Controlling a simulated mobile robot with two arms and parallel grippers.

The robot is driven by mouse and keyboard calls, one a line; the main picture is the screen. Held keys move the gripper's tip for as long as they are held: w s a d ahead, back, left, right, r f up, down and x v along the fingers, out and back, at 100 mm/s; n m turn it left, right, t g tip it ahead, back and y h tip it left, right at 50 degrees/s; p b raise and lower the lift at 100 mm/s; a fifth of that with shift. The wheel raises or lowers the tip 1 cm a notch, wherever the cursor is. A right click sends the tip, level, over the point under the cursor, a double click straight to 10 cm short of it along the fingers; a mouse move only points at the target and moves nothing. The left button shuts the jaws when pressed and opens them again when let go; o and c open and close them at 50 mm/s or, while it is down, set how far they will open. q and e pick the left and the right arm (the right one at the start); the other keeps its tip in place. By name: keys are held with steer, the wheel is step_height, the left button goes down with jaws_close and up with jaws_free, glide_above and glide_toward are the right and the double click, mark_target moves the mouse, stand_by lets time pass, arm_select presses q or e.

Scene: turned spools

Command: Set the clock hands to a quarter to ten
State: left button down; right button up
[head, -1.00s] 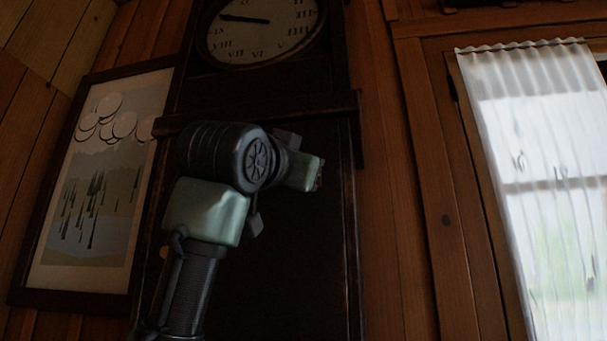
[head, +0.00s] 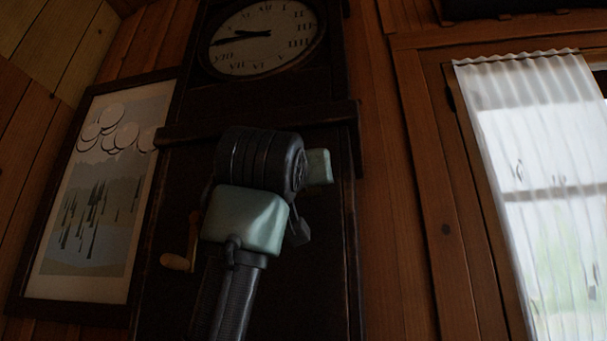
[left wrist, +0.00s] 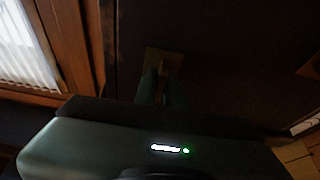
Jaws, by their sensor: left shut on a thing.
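The clock face (head: 272,58) is at the top of the head view, pale with dark Roman numerals in a dark case. The long hand (head: 226,41) points left, just above the VIII, around where IX sits. The short hand (head: 250,33) points left and a little higher than the long one. A crank with a wooden knob (head: 177,262) shows at the left of the case. My left gripper (left wrist: 162,88) is shut on a small part in front of a brass-coloured plate (left wrist: 165,60); what it grips is dark and unclear. In the head view my arm hides its fingers.
The dark clock case (head: 330,235) has a protruding ledge (head: 335,114) just above my arm. A framed landscape picture (head: 95,190) hangs to the left. A curtained window (head: 530,180) is on the right, with bare wood wall between.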

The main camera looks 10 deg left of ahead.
arm_select(q)
steer(key=shift+s+r, duration=0.1)
steer(key=shift+r, duration=0.05)
steer(key=c, duration=1.5)
jaws_free()
steer(key=shift+c, duration=0.2)
steer(key=shift+w, duration=0.2)
steer(key=b+v, duration=0.4)
steer(key=v, duration=0.4)
steer(key=shift+w, duration=0.15)
